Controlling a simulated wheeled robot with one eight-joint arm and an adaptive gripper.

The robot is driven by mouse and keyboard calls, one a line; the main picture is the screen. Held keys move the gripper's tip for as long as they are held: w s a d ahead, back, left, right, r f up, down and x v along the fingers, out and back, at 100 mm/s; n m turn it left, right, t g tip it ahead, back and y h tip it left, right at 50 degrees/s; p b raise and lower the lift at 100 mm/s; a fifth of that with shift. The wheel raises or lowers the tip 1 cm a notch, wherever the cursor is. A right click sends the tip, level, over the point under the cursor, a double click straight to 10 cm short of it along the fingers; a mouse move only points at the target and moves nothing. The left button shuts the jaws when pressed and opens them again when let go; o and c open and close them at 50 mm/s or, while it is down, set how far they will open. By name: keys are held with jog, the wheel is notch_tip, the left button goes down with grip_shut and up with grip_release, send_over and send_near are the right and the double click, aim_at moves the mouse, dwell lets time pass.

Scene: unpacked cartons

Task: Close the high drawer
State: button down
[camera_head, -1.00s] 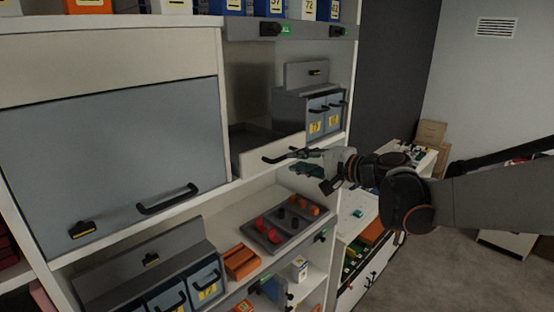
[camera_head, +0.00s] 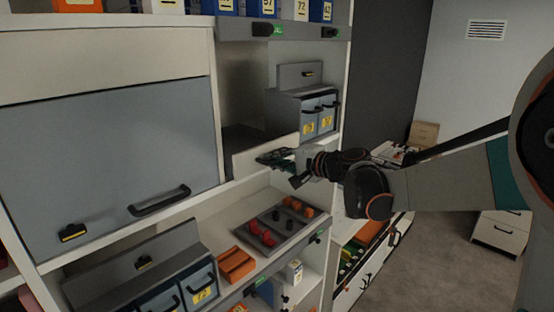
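A low white front panel (camera_head: 266,153), which looks like the high drawer's front, spans the middle bay of the shelf unit, with a dark interior (camera_head: 245,138) behind and above it. I cannot tell how far it stands out from the shelf. My gripper (camera_head: 264,160) is in front of this panel, close to its face, with its fingers pointing left. It hides part of the panel's lower right. Whether it touches the panel is not clear. The dark fingers overlap in the view, so their opening cannot be judged. I see nothing held in them.
A grey cabinet door (camera_head: 110,150) with a black handle is at the left. Grey bins with yellow labels (camera_head: 309,128) stand right of the panel. Below are a grey tray (camera_head: 268,239) with red, dark and orange pieces and an orange block (camera_head: 236,264). Open floor lies at the right.

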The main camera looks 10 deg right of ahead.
jog(key=shift+r+b+x, duration=0.25)
jog(key=shift+b+x, duration=0.2)
jog(key=shift+x, duration=0.75)
jog(key=shift+w, duration=0.1)
jog(key=c, duration=1.9)
grip_release()
